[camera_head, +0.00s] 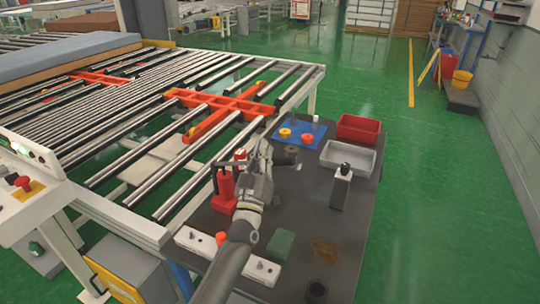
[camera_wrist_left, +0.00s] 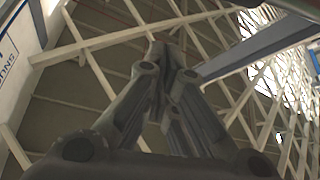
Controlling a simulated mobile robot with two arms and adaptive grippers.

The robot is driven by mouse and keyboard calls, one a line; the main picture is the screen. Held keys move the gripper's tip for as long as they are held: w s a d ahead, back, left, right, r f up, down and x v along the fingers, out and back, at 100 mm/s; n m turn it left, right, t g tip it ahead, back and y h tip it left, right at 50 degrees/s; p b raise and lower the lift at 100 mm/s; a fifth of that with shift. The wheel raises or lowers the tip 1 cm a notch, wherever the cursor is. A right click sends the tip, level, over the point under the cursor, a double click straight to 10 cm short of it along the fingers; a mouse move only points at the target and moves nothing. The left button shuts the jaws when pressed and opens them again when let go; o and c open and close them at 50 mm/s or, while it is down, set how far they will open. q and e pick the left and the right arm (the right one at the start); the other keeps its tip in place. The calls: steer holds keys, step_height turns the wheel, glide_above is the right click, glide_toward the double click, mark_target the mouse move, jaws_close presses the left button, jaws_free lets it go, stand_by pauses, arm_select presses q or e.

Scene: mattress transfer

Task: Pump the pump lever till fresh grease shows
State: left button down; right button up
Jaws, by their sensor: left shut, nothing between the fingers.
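A red upright body (camera_head: 224,191), which looks like the grease pump, stands on the dark worktable (camera_head: 300,206) at its left side. A thin dark bar shows near its top, partly lost against my gripper; I cannot tell whether they touch. My left gripper (camera_head: 262,148) is just right of the red body and above the table, fingers pointing up. In the left wrist view my gripper (camera_wrist_left: 163,52) has its fingers together with nothing between them, against roof beams. A white block with fittings (camera_head: 262,268) lies at the table's front left. I cannot make out any fresh grease. My right gripper is not in view.
A roller conveyor (camera_head: 150,203) borders the left.

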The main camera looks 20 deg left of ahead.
arm_select(q)
steer(key=shift+w+d+f, duration=0.2)
steer(key=shift+f, duration=0.35)
steer(key=shift+w+d+f, duration=0.25)
steer(key=shift+f, duration=0.35)
steer(key=shift+w+d+f, duration=0.2)
steer(key=shift+f, duration=0.35)
step_height(320, 180, down, 8)
steer(key=d+m+h+b, duration=0.2)
steer(key=m+h+b, duration=0.2)
steer(key=m+b, duration=0.3)
steer(key=shift+d+f+t+h+b, duration=0.3)
steer(key=shift+h+b, duration=0.1)
steer(key=shift+b, duration=0.25)
steer(key=shift+s, duration=0.15)
